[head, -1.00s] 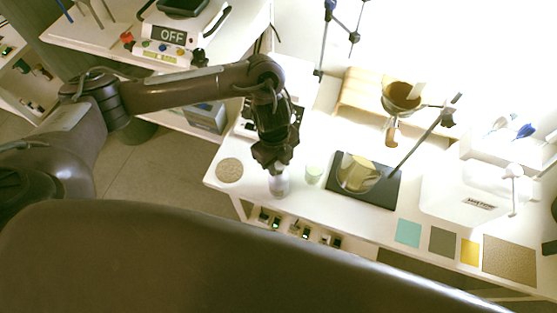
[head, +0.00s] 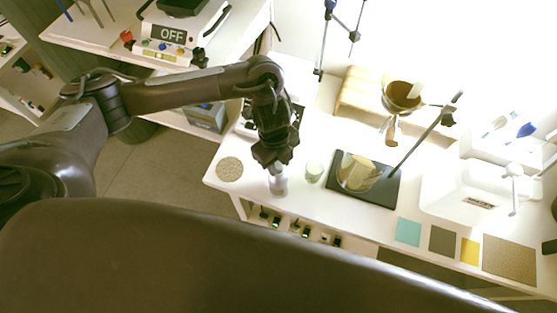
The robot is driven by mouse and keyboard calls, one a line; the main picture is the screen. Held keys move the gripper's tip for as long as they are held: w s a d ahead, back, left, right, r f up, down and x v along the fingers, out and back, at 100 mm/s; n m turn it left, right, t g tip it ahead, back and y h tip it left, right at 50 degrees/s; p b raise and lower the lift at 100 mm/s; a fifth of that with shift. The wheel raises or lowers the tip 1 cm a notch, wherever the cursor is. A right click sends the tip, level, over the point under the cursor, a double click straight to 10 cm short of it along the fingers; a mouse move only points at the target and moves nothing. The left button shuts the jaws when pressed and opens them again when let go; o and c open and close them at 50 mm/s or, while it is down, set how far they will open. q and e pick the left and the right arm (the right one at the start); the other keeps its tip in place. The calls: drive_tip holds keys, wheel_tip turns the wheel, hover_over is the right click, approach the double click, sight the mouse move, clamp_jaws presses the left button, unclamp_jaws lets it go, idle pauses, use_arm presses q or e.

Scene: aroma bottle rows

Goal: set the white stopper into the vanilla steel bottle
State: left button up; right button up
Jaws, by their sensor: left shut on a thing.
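My left gripper (head: 275,164) points down over the front left of the white table. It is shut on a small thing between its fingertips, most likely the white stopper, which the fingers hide. A pale steel bottle (head: 278,185) stands upright directly under the fingertips. Its mouth is hidden by the gripper, so I cannot tell whether the stopper touches it. No label on the bottle can be read. My right gripper is not in view.
A small pale green jar (head: 314,171) stands close right of the bottle. A round cork mat (head: 230,170) lies to the left. Farther right are a black stand base (head: 385,193) with a glass vessel and a slanted rod (head: 425,140). Colored squares lie near the front edge.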

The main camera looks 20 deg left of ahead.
use_arm(q)
drive_tip(key=shift+f+b, duration=0.7)
drive_tip(key=shift+f, duration=0.55)
drive_tip(key=o, duration=1.1)
drive_tip(key=shift+r, duration=0.1)
drive_tip(key=r, duration=0.5)
drive_tip(key=r+p, duration=0.1)
drive_tip(key=r, duration=0.1)
drive_tip(key=shift+w+a+r, duration=0.25)
drive_tip(key=shift+a+r, duration=0.1)
